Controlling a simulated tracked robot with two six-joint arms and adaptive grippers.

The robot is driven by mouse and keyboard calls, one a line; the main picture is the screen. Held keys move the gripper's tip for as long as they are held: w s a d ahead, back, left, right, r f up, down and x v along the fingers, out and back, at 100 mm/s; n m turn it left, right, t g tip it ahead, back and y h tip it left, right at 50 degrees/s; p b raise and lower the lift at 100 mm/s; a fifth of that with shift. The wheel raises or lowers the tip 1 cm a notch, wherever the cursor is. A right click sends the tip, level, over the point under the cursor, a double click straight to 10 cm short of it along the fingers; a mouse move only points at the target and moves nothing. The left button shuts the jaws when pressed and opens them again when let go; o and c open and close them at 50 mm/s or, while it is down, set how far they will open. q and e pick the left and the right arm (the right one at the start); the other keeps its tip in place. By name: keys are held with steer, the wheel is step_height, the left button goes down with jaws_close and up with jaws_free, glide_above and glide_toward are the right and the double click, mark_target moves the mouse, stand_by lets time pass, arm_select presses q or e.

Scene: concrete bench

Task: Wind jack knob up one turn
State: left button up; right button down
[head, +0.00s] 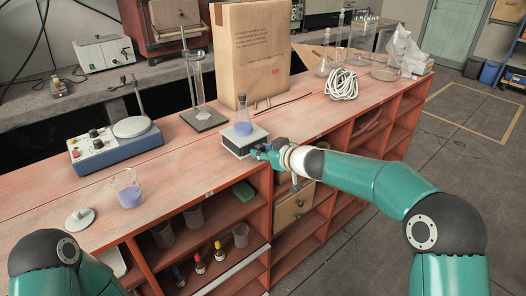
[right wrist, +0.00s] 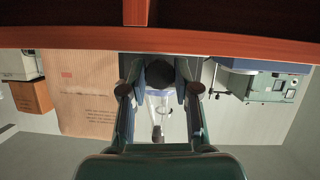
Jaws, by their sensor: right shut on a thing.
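The lab jack (head: 240,142) stands near the bench's front edge, a low box with a pale top plate. A stoppered flask (head: 243,126) with violet liquid stands upright on it. My right gripper (head: 262,152) reaches the jack's front side from the right. In the right wrist view, which looks upside down, the dark round knob (right wrist: 160,75) sits between the two fingers of my right gripper (right wrist: 160,80), which is shut on it. In the head view the knob is hidden by the gripper. My left arm shows at lower left, but its gripper is out of view.
A blue stirrer (head: 115,145) and a beaker (head: 128,190) of violet liquid stand left of the jack. A burette stand (head: 203,118), a large cardboard box (head: 250,55) and a coil of white rope (head: 341,85) are behind it. Open red shelves (head: 262,205) lie below the bench edge.

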steer(key=shift+d+m+g+y, duration=0.15)
steer(key=shift+m+g+y, duration=0.25)
steer(key=shift+m+y, duration=0.4)
steer(key=c, duration=0.8)
jaws_free()
steer(key=shift+c, duration=0.2)
steer(key=v, duration=1.2)
